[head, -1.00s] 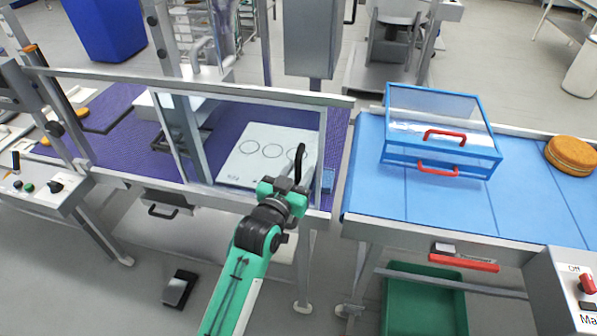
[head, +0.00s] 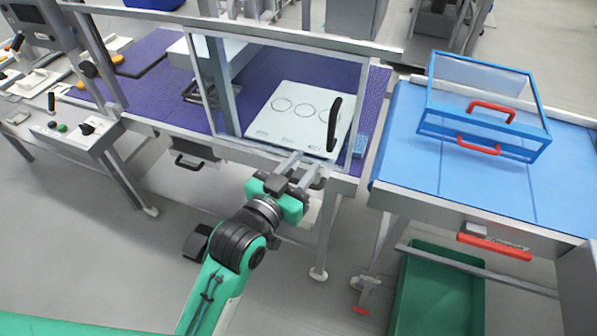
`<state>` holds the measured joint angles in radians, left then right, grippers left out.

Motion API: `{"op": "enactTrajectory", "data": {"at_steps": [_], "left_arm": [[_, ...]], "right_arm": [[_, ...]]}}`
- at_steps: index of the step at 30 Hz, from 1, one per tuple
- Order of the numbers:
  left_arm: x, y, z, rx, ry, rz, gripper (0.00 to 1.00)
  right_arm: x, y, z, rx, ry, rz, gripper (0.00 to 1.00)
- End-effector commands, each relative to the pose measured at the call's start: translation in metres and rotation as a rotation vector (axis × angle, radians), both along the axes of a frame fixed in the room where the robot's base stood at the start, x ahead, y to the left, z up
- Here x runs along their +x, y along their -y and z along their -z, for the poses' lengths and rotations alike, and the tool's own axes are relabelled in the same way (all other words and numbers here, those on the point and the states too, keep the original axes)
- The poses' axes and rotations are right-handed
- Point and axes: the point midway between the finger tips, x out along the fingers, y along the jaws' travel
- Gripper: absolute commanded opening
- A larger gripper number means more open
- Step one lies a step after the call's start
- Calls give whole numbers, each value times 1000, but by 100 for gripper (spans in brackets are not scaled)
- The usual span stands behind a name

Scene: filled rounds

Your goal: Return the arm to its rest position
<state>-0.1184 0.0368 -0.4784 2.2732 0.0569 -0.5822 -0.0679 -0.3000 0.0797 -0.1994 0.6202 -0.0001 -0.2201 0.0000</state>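My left arm (head: 240,245), green and black, reaches up from the bottom of the head view. Its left gripper (head: 303,168) is in front of the near edge of the purple-topped bench, below and left of the black upright handle (head: 334,124) on the clear guard. The two grey fingers are apart with nothing seen between them, and they look clear of the handle. My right gripper is not in view.
Behind the guard frame (head: 240,34), a white plate (head: 290,138) with three circles lies on the purple mat (head: 262,82). To the right are a blue conveyor (head: 410,150), a blue clear-sided box (head: 470,125) with red handles and a green crate (head: 440,250) below. Open floor lies in front.

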Motion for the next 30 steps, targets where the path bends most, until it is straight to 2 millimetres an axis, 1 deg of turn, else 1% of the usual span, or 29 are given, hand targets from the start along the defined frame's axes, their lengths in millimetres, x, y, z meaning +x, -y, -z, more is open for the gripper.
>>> {"op": "enactTrajectory", "data": {"at_steps": [4,17,20,22,23,25,26,27,29,30], "left_arm": [[-4,-2,0,-1,0,0,35],[-4,-2,0,-1,0,0,35],[-1,-2,8,6,-13,-3,35],[5,-2,28,20,-44,-9,35],[8,-2,40,30,-64,-13,35],[17,-3,80,57,-123,-25,35],[21,-4,100,72,-152,-32,35],[25,-7,130,92,-197,-42,35],[28,-13,177,123,-264,-56,35],[28,-17,208,143,-309,-65,35]], "right_arm": [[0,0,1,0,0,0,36],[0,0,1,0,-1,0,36],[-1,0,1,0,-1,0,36],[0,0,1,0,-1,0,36],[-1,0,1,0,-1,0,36],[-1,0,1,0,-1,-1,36],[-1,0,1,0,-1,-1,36],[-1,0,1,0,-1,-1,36],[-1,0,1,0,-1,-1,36],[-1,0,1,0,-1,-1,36]]}}
